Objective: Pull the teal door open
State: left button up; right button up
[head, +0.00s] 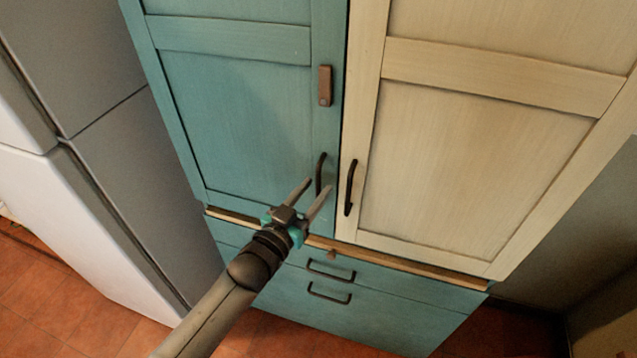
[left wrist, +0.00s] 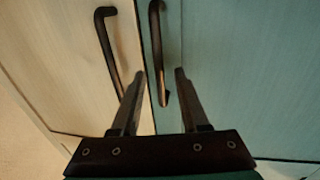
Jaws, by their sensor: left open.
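The teal door (head: 237,110) is shut, its edge against the cream door (head: 470,160). Its dark curved handle (head: 320,174) is upright near its lower right edge. My left gripper (head: 318,185) is open, its two fingers pointing at the lower part of this handle. My right gripper is in neither view.
The cream door's dark handle (head: 350,188) is close beside on the right; it also shows in the left wrist view (left wrist: 106,45). A small brown block (head: 325,85) is on the teal door above the handle. Teal drawers (head: 385,318) lie below. A fridge (head: 130,170) stands left.

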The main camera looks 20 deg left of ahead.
pick_arm(q)
jog(key=shift+x, duration=1.2)
grip_shut()
dwell(0.6)
